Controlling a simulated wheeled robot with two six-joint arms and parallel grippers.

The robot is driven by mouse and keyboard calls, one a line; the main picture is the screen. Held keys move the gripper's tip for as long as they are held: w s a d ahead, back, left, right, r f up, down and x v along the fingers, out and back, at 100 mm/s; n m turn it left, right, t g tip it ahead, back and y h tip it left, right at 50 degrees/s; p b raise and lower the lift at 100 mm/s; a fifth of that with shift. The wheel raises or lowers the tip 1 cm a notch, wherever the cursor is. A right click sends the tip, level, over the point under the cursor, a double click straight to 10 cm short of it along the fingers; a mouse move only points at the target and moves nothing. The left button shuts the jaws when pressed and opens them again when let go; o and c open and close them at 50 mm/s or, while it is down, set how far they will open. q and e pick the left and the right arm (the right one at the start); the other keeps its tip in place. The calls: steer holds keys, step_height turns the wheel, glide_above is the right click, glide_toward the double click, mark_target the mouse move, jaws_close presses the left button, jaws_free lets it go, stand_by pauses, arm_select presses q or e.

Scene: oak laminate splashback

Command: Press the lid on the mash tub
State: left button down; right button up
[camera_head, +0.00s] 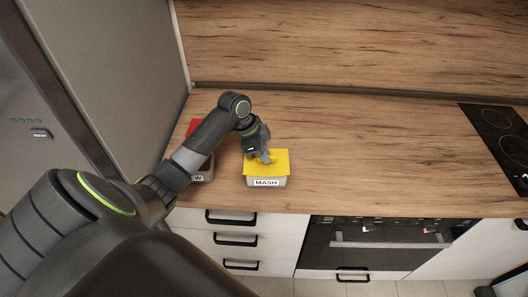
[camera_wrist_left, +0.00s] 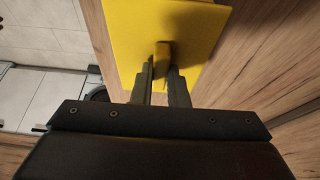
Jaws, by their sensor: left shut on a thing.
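The mash tub (camera_head: 266,182) stands near the counter's front edge, with a label reading MASH on its front. A yellow lid (camera_head: 280,168) lies over the tub's top; whether it is pressed fully down I cannot tell. My left gripper (camera_head: 265,158) is above the lid, shut on the lid's raised handle. In the left wrist view the lid (camera_wrist_left: 190,25) fills the top middle, and the gripper's fingers (camera_wrist_left: 162,72) are on either side of its yellow handle (camera_wrist_left: 162,55). The tub is hidden there. My right gripper is not in view.
A second tub with a red top (camera_head: 193,128) stands left of the mash tub, mostly behind my left arm; its label is partly hidden. A black hob (camera_head: 500,135) is at the right. The wooden counter (camera_head: 380,150) between is clear. A tall cabinet side bounds the left.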

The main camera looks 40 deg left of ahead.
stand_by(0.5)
arm_select(q)
steer(key=shift+f, duration=0.4)
stand_by(1.2)
steer(key=c, duration=0.9)
jaws_free()
steer(key=shift+o, duration=0.2)
steer(key=shift+p, duration=0.3)
step_height(320, 180, up, 5)
steer(key=p, duration=0.5)
steer(key=shift+f, duration=0.1)
steer(key=shift+r+p, duration=0.5)
steer(key=shift+r, duration=0.6)
